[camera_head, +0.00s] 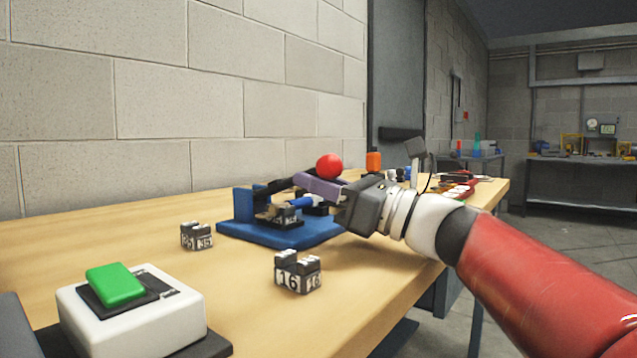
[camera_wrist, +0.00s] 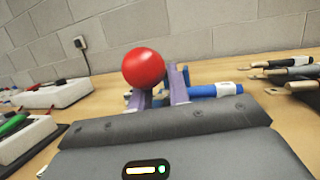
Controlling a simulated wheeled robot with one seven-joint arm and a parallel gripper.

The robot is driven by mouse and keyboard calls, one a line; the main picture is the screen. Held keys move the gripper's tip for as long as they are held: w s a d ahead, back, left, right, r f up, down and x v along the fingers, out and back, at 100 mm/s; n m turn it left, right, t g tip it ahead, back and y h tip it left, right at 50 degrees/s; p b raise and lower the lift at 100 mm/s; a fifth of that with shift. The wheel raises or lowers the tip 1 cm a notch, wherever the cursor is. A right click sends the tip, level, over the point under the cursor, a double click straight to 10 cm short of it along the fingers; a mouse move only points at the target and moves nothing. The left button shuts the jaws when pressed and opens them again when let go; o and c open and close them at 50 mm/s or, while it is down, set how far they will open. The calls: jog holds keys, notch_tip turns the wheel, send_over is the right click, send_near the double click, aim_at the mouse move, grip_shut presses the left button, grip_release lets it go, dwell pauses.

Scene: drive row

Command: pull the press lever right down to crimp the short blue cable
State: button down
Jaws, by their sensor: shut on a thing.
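The blue press (camera_head: 240,206) stands on the table with its blue base flat. Its dark lever (camera_head: 285,184) ends in a red ball knob (camera_head: 330,166) and slopes only slightly up toward it. My gripper (camera_head: 318,188), with purple fingers, is shut on the lever just by the knob. In the wrist view the red knob (camera_wrist: 144,67) stands above the fingers (camera_wrist: 162,95). The short blue cable (camera_head: 300,203) lies under the lever at the press; its blue body with a white band also shows in the wrist view (camera_wrist: 208,90). The fingers partly hide the lever and the cable's seat.
Two loose black die blocks, one marked 16 (camera_head: 298,273) and one marked 35 (camera_head: 197,236), stand in front of and left of the press. A white box with a green button (camera_head: 117,285) is nearest. Other cables (camera_wrist: 290,72) lie right in the wrist view. A wall is behind.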

jog(key=shift+s+a, duration=0.25)
jog(key=shift+a, duration=0.05)
dwell(0.5)
jog(key=c, duration=1.5)
grip_release()
jog(key=shift+o, duration=0.2)
jog(key=shift+d, duration=0.1)
jog(key=shift+d, duration=0.1)
jog(key=shift+s+d, duration=0.1)
jog(key=shift+d, duration=0.2)
jog(key=v, duration=0.7)
